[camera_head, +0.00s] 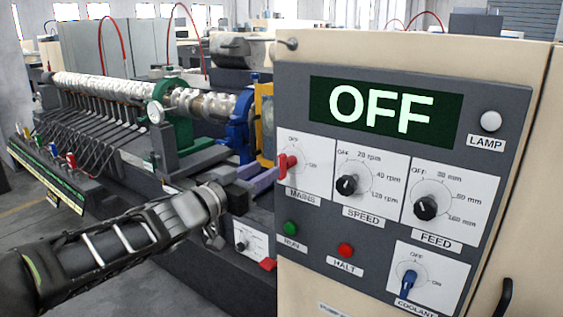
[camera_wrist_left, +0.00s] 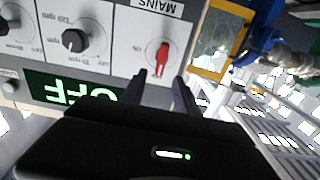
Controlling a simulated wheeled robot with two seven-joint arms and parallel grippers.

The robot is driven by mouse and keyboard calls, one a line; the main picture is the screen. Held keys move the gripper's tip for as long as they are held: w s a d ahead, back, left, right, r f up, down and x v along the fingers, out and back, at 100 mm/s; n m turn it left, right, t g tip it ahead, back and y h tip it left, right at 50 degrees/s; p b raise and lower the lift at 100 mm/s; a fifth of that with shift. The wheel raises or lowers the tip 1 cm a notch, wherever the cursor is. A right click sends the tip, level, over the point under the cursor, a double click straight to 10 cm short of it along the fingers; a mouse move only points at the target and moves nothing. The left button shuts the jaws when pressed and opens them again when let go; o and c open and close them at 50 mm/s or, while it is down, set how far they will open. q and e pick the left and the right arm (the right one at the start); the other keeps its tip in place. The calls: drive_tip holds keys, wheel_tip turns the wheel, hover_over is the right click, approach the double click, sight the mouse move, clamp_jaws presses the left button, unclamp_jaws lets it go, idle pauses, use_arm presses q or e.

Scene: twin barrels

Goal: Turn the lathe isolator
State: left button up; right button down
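The likely isolator is the red MAINS switch (camera_head: 286,165) at the upper left of the grey control panel (camera_head: 380,268). Its plate is marked OFF and ON, and the display (camera_head: 385,112) above reads OFF. My left gripper (camera_head: 268,174) reaches in from the left, its fingers close beside the switch. In the left wrist view the red switch (camera_wrist_left: 162,58) appears upside down, just beyond and between the two dark fingertips (camera_wrist_left: 161,74). The fingers are apart with nothing gripped; whether they touch the switch cannot be told. My right gripper is not in view.
The panel also carries the SPEED knob (camera_head: 347,185), FEED knob (camera_head: 425,208), green RUN button (camera_head: 291,228), red HALT button (camera_head: 345,250) and blue COOLANT switch (camera_head: 408,283). A crankshaft (camera_head: 95,86) and blue fixture (camera_head: 240,125) stand left of the panel.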

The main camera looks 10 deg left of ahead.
sight(279, 162)
use_arm(q)
drive_tip(key=shift+w, duration=0.1)
drive_tip(key=x, duration=0.7)
drive_tip(key=shift+w+d+p, duration=0.1)
drive_tip(key=shift+w+p, duration=0.2)
clamp_jaws()
